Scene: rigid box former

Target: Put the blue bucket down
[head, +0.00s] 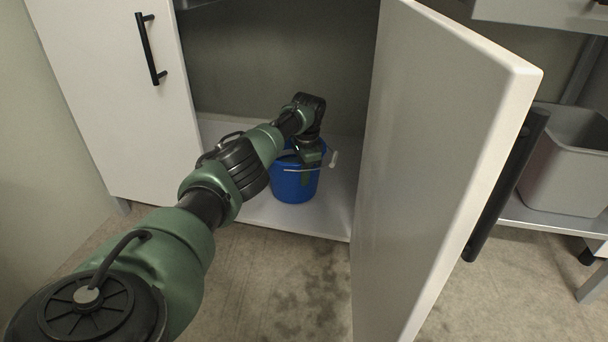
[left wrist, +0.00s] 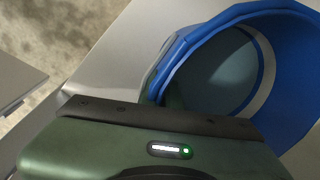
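The blue bucket (head: 294,188) is inside the open cabinet, upright, low over the white cabinet floor (head: 336,205). I cannot tell for sure whether its base touches the floor. Its thin handle with a white grip (head: 334,159) hangs down at the front right. My left gripper (head: 311,158) is at the bucket's rim on the right side, pointing down. In the left wrist view the bucket's blue rim and open mouth (left wrist: 222,72) are right beyond my green gripper body. The fingertips are hidden, so their grip on the bucket does not show. My right gripper is in neither view.
An open white cabinet door (head: 440,150) with a black handle stands to the right of the opening. A closed white door (head: 118,85) is on the left. A grey bin (head: 567,165) stands on a shelf at the far right. The cabinet floor around the bucket looks clear.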

